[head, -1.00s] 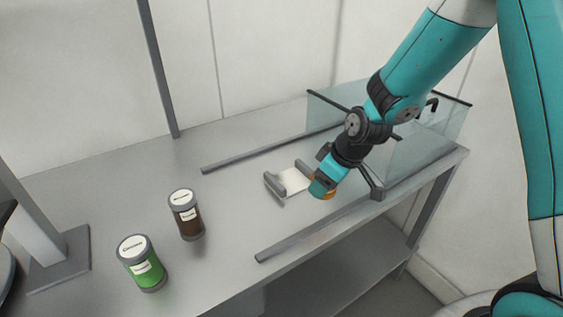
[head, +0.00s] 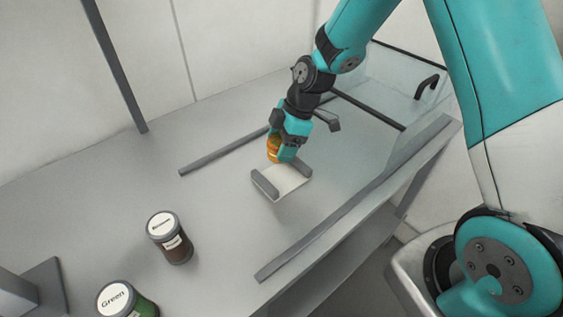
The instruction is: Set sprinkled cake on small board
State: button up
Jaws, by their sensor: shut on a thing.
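My gripper (head: 279,156) is shut on a small orange-brown round cake (head: 272,148), seen in the head view near the middle. The jaws cover much of the cake, so I cannot make out sprinkles on it. The small white board (head: 291,181) lies on the grey table, with a grey bar along its left side and another along its right. The cake and gripper are at the far edge of the board. I cannot tell whether the cake touches anything below it.
A brown jar (head: 170,238) and a green jar (head: 128,301) stand at the lower left. Grey rails lie behind (head: 224,152) and in front (head: 343,227) of the board. A clear glass case (head: 400,82) with a black handle stands at the right.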

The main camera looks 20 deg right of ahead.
aim_at(276, 178)
notch_tip(276, 178, down, 8)
jog(key=shift+f+p, duration=0.1)
jog(key=shift+p, duration=0.65)
jog(key=o, duration=0.7)
